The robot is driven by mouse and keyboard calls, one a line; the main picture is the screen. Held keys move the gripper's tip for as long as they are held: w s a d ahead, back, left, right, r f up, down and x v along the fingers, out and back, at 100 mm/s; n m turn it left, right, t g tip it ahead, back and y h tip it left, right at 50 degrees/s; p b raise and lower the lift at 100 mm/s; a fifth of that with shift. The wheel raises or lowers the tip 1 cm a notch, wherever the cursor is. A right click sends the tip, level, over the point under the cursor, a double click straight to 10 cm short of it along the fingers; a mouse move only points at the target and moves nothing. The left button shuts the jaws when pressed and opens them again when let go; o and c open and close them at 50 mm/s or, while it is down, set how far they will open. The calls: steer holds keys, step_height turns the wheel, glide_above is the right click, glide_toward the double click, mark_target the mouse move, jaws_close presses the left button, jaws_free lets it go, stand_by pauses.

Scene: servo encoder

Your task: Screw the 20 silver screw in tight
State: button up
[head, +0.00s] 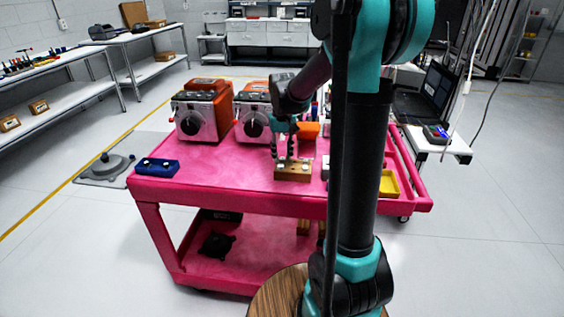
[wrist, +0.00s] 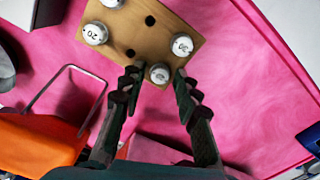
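A wooden block (wrist: 165,30) with silver screws and dark holes shows at the top of the wrist view. The silver screw whose cap reads 20 (wrist: 95,33) is at the block's left edge, away from my fingers. Another silver screw (wrist: 159,74) is at the near corner, between my fingertips; its marking is hard to read. My gripper (wrist: 157,80) is open, with a finger on each side of that screw and gaps visible. In the head view my gripper (head: 291,152) is just above the block (head: 292,175) on the pink cart. How deep each screw sits is unclear.
Another marked screw (wrist: 181,45) is at the block's right edge, and one (wrist: 112,3) is cut off at the top. An orange bin (head: 307,131) stands behind the block, with two orange-and-silver machines (head: 203,110) to the left. A blue block (head: 157,167) lies at front left.

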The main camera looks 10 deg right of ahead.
mark_target(283, 158)
jaws_close()
steer(key=shift+r, duration=2.55)
steer(key=shift+d, duration=0.1)
